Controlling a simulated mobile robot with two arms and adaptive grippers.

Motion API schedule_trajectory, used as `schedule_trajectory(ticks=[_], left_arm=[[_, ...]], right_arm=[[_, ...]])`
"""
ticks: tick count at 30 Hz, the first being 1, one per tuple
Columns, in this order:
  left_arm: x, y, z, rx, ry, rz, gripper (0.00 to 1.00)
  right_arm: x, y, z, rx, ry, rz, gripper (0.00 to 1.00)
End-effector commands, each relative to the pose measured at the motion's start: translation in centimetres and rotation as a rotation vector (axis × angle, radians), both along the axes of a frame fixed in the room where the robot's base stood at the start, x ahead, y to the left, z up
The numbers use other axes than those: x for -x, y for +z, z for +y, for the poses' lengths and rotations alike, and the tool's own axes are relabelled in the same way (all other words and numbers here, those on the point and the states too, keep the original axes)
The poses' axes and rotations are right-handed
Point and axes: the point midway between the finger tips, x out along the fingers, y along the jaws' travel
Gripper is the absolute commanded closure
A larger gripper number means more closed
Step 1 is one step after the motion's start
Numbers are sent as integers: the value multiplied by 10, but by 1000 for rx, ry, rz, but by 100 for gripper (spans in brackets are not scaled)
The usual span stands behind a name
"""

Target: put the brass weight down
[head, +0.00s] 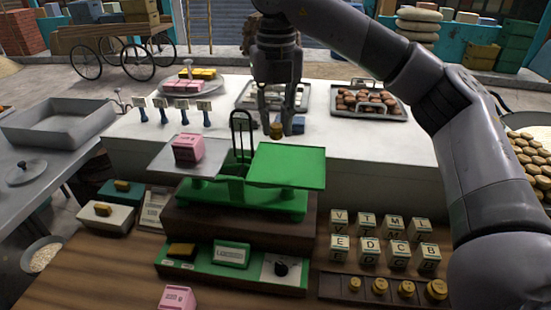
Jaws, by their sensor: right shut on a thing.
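My right gripper (277,126) hangs above the far side of the green balance scale (235,190), its fingers pointing down. It is shut on a small brass weight (276,131) at its fingertips. The weight appears above and behind the scale's bare green right pan (287,165), apart from it. A pink box (188,147) sits on the scale's grey left pan (160,157). More brass weights (407,289) stand in a dark wooden rack (360,292) at the lower right. My left gripper is not in view.
The scale stands on a wooden block (240,227). Lettered cubes (393,240) stand to its right. Trays of food (370,100) and blue-handled stamps (163,110) are on the white counter behind.

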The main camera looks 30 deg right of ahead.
Motion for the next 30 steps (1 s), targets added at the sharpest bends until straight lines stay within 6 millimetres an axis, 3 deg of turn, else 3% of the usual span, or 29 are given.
schedule_trajectory(ticks=[3,19,30], left_arm=[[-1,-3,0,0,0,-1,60],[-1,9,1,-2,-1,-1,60],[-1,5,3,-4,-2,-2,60]], right_arm=[[0,-25,0,-1,2,3,100],[0,-79,0,0,0,1,100],[0,-87,0,0,0,-1,100]])
